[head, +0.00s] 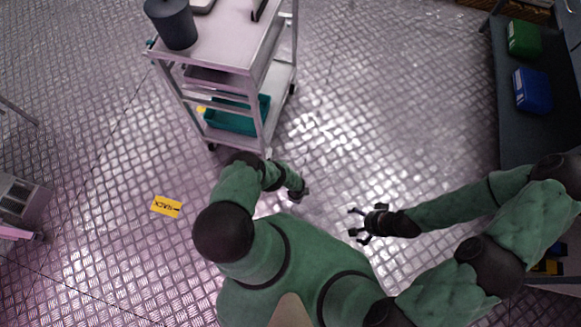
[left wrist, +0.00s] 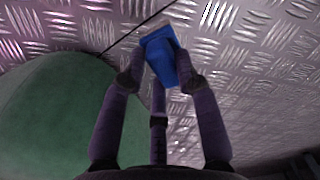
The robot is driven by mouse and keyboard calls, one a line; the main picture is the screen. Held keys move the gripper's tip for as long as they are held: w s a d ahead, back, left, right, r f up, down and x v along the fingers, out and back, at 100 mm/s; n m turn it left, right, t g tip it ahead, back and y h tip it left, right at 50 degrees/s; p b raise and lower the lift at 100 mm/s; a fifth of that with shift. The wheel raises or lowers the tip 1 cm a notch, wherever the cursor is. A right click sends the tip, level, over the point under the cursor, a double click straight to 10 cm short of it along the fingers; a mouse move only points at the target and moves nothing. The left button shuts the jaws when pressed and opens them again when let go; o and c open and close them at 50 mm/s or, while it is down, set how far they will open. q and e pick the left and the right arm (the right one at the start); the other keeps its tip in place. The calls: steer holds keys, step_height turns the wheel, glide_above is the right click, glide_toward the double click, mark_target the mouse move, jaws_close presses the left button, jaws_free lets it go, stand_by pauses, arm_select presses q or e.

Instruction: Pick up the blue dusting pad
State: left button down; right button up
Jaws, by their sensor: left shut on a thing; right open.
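The blue dusting pad (left wrist: 160,55) shows in the left wrist view, between the fingers of my left gripper (left wrist: 160,82). The fingers are shut on it, and the patterned metal floor lies beyond it. In the head view my left gripper (head: 300,192) is small and partly hidden by its own arm, and I cannot make out the pad there. My right gripper (head: 362,223) is open and empty above the floor, to the right of the left one.
A grey cart (head: 228,48) holds a dark cylinder (head: 174,24) on top and a teal bin (head: 236,118) low down. A dark shelf (head: 515,130) at right bears a green box (head: 523,38) and a blue box (head: 532,90). A yellow label (head: 166,207) lies on the floor.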

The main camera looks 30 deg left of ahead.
arm_select(q)
steer(key=shift+w+d+r+p, duration=0.2)
steer(key=shift+w+r, duration=0.2)
steer(key=shift+r, duration=0.2)
steer(key=shift+w+d+r+p, duration=0.1)
steer(key=shift+w+d+r, duration=0.1)
steer(key=shift+w+r, duration=0.3)
steer(key=w+d+r+b, duration=0.1)
steer(key=w+d+r, duration=0.2)
steer(key=w, duration=0.4)
steer(key=shift+d+r+b, duration=0.2)
steer(key=shift+d+b, duration=0.15)
steer(key=shift+d, duration=0.3)
steer(key=shift+w, duration=0.1)
